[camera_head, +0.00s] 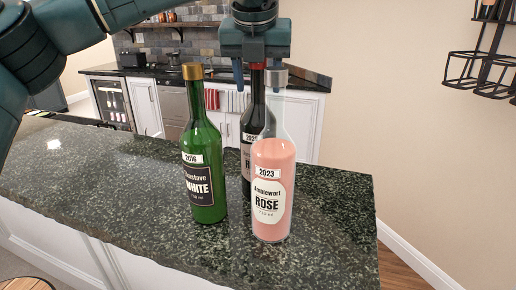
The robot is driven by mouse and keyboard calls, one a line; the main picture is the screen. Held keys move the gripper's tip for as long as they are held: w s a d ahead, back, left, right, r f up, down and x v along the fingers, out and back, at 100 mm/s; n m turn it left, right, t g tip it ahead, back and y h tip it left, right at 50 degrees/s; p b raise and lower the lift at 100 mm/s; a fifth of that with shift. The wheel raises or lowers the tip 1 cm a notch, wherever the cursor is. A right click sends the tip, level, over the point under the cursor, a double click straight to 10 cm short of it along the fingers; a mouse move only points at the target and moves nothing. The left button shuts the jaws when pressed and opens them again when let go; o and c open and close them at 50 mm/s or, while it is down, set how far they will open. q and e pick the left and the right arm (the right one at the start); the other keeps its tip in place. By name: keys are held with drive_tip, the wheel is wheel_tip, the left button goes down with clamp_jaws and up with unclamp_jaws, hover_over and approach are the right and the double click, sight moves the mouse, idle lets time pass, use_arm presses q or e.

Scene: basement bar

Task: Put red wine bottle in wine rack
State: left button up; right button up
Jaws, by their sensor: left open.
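The red wine bottle (253,116) is dark with a red cap and stands upright on the stone counter, behind the rosé bottle. Its lower right part is hidden by the rosé. My left gripper (258,84) points down over it, open, with one finger on each side of the bottle's top in the picture. I cannot tell whether either finger touches the neck. A black metal wine rack (462,66) hangs on the wall at the upper right, cut off by the picture edge. My right gripper is out of view.
A pink rosé bottle (272,200) stands in front of the red wine, and a green white-wine bottle (205,150) stands to its left. The counter (90,165) is clear to the left. Its right edge lies near the rosé. Cabinets (146,104) stand behind.

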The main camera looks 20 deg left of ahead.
use_arm(q)
drive_tip(key=shift+c, duration=0.5)
clamp_jaws()
idle(0.8)
drive_tip(key=shift+r, duration=0.2)
